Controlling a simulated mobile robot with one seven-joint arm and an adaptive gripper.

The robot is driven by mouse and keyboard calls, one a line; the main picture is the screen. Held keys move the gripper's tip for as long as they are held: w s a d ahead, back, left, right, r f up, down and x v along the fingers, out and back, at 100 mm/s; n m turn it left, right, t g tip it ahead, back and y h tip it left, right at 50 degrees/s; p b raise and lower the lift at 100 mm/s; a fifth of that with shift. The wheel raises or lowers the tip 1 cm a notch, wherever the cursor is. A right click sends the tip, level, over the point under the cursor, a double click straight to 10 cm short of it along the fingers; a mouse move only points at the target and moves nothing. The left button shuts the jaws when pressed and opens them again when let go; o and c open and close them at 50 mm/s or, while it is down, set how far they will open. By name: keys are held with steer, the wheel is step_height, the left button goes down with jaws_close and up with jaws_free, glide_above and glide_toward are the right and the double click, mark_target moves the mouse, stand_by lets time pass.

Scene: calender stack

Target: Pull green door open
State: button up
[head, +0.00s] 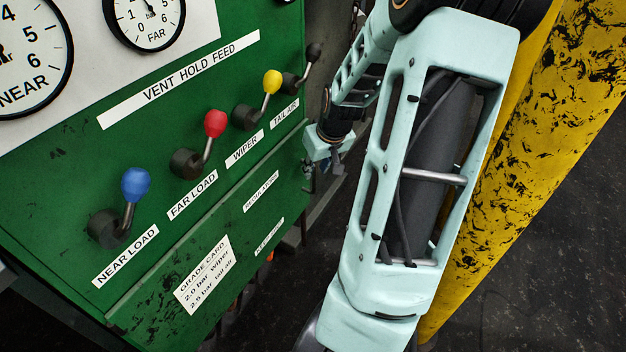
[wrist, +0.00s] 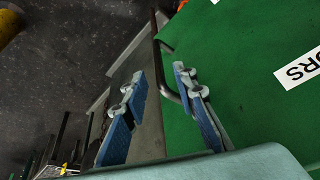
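The green door (head: 215,240) is the lower panel of the green cabinet, bearing a grade card and label strips. It looks flush with the panel above. Its bent metal handle (head: 308,176) is at the right edge, small and partly hidden near my gripper. My gripper (head: 336,163) is beside that edge. In the wrist view, the two blue-padded fingers of my gripper (wrist: 159,76) are apart. The handle bar (wrist: 157,62) shows in the gap between them, with the green door (wrist: 245,70) to the right. I cannot tell whether either finger touches the bar.
Above the door are levers with blue (head: 135,185), red (head: 215,123) and yellow (head: 272,81) knobs and a black one (head: 313,52), plus gauges (head: 147,18). A scuffed yellow post (head: 545,130) stands right, behind my arm. Dark floor (head: 560,290) lies open at lower right.

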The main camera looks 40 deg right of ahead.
mark_target(315, 172)
steer(key=b+x, duration=0.1)
steer(key=x, duration=0.3)
steer(key=shift+c, duration=0.6)
jaws_close()
